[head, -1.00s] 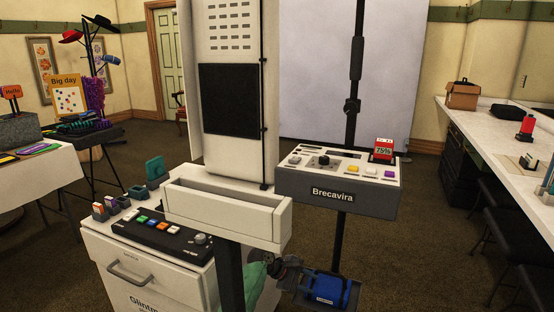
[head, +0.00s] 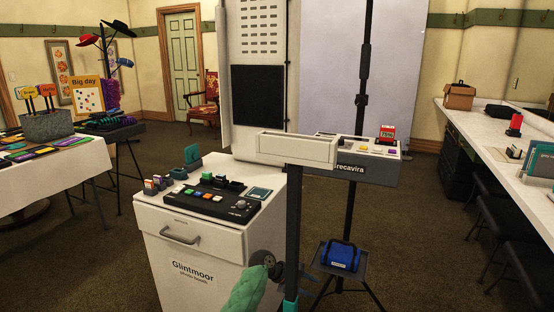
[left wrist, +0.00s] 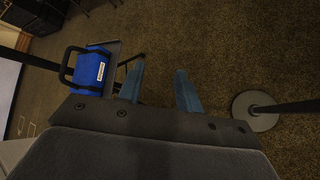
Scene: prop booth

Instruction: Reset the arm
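My left arm, with a green-covered section, comes in at the bottom of the head view. The dark left gripper end (head: 272,268) is beside the dark stand pole (head: 292,225), partly hidden by it. In the left wrist view the two blue-grey fingers of my left gripper (left wrist: 159,86) are spread apart with only carpet between them. A blue case with a black handle (head: 340,256) rests on a small tripod tray; it also shows left of the fingers in the left wrist view (left wrist: 91,70). My right gripper is not in view.
A white Glintmoor cabinet (head: 190,262) with a control panel stands close left of the arm. A pole's round base (left wrist: 256,110) is right of the fingers. A grey console (head: 362,169) stands behind. A white counter (head: 480,140) runs along the right. Carpet is open between.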

